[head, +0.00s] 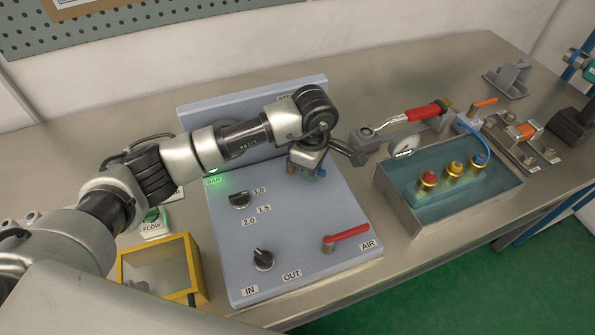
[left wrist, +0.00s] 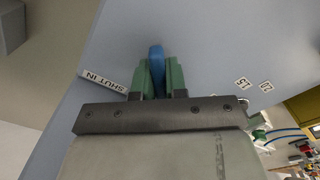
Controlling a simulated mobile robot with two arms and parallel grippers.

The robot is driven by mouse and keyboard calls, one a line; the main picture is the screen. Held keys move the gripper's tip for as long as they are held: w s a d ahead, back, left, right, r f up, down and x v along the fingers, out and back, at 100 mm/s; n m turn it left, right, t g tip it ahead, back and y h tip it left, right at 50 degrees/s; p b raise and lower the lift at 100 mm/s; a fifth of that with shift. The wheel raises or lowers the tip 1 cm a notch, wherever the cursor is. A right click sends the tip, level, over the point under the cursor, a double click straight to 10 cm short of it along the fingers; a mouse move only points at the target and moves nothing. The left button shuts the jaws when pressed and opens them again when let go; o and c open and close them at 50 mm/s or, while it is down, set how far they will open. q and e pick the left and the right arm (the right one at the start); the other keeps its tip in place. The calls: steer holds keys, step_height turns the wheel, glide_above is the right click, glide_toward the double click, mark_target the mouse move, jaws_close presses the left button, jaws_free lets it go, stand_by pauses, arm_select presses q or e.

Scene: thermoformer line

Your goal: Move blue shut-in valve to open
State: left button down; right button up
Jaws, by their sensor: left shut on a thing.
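The blue shut-in valve handle (left wrist: 157,62) shows in the left wrist view, between the two green fingers of my left gripper (left wrist: 160,78). The fingers are shut on it. A SHUT IN label (left wrist: 102,81) lies flat on the panel just left of the fingers. In the head view my left gripper (head: 307,170) points down at the upper right part of the pale blue control panel (head: 300,225). The arm and gripper hide most of the valve there, so its angle is hard to tell. My right gripper does not show.
The panel also carries a red AIR lever (head: 346,237), a black IN/OUT knob (head: 263,259) and a black pressure knob (head: 239,199). A yellow-framed box (head: 187,250) stands at left.

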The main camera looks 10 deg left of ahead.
arm_select(q)
steer(key=shift+w+f+n, duration=0.1)
steer(key=shift+w+n, duration=0.3)
steer(key=shift+n, duration=0.4)
steer(key=shift+w+n, duration=0.15)
steer(key=shift+n, duration=0.25)
steer(key=w+n+b, duration=0.1)
steer(key=n, duration=0.1)
steer(key=shift+n, duration=0.3)
steer(key=shift+w+n, duration=0.25)
steer(key=shift+n, duration=0.25)
steer(key=shift+a, duration=0.1)
steer(key=n, duration=0.1)
steer(key=w+n, duration=0.1)
steer(key=n, duration=0.1)
steer(key=shift+w+a+b, duration=0.1)
steer(key=shift+a+b, duration=0.15)
steer(key=shift+b, duration=0.15)
steer(key=c, duration=1.1)
jaws_free()
